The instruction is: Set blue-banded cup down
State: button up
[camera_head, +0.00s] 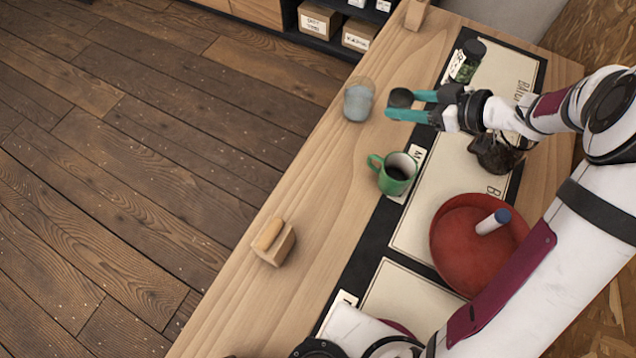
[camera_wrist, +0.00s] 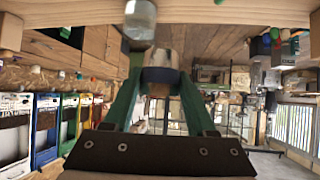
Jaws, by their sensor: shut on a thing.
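My gripper (camera_head: 398,105) has teal fingers and is shut on a small cup, the blue-banded cup (camera_head: 401,97), above the wooden counter. In the head view only the cup's dark top shows between the fingertips. In the wrist view the cup (camera_wrist: 160,60) shows a pale side and a dark bluish band (camera_wrist: 160,75) between the fingers. I cannot tell how far its base is from the counter (camera_head: 330,190). The fingers hide part of it.
A glass with pale blue contents (camera_head: 358,103) stands close left of the cup. A green mug (camera_head: 396,173) stands nearer. A red bowl (camera_head: 450,235) holds a white cylinder with a blue end (camera_head: 493,221). A wooden-handled block (camera_head: 273,242) sits near the counter's left edge.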

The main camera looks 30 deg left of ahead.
jog(key=s+d+r+n+g, duration=0.25)
jog(key=s+n+g, duration=0.25)
jog(key=s, duration=0.9)
jog(key=s+a+f, duration=0.1)
jog(key=a+f, duration=0.2)
jog(key=f, duration=0.1)
jog(key=a+f, duration=0.4)
jog(key=s+a+f, duration=0.1)
jog(key=a+f, duration=0.3)
jog(key=shift+s+f, duration=0.2)
jog(key=shift+s, duration=0.15)
notch_tip(320, 180, down, 3)
jog(key=shift+a+f+m, duration=0.1)
jog(key=shift+f+m, duration=0.05)
jog(key=shift+m, duration=0.15)
jog(key=shift+f, duration=0.3)
jog(key=o, duration=1.3)
jog(key=shift+f, duration=0.1)
jog(key=shift+o, duration=0.2)
